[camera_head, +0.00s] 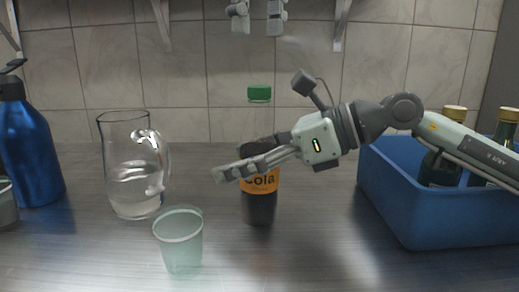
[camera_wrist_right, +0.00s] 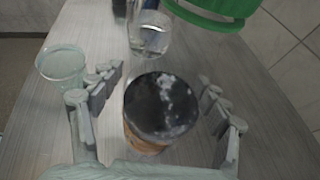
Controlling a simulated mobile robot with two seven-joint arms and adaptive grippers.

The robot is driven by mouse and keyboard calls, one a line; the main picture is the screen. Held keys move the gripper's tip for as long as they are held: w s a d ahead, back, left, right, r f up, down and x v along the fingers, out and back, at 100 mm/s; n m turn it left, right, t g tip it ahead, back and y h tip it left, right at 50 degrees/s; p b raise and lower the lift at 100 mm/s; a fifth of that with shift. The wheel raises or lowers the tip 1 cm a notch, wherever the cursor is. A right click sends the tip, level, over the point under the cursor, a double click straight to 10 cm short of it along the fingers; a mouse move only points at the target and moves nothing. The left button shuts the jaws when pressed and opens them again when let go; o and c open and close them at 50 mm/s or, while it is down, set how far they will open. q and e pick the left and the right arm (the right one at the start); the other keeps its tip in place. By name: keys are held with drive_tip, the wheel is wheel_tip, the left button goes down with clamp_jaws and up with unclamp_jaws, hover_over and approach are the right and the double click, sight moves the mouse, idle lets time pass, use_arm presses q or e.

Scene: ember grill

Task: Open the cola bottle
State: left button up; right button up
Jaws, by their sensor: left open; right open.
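The cola bottle (camera_head: 259,207) stands upright on the counter, with dark liquid, an orange label and a clear neck. Its green cap (camera_head: 259,92) is on top; it also shows large at the top of the right wrist view (camera_wrist_right: 215,12). My right gripper (camera_head: 238,161) reaches in from the right at the height of the label's upper part. It is open, with its fingers on either side of the bottle and gaps showing in the right wrist view. My left gripper (camera_head: 257,20) is at the top edge, open and empty, above the cap; only its fingers show.
A glass pitcher (camera_head: 122,160) and a pale green cup (camera_head: 180,243) stand left of the bottle. A blue flask (camera_head: 28,145) is at the far left. A blue crate (camera_head: 410,215) with bottles is at the right, under my right arm. The tiled wall is behind.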

drive_tip(key=shift+a, duration=0.15)
drive_tip(key=shift+c, duration=0.4)
clamp_jaws()
idle(0.6)
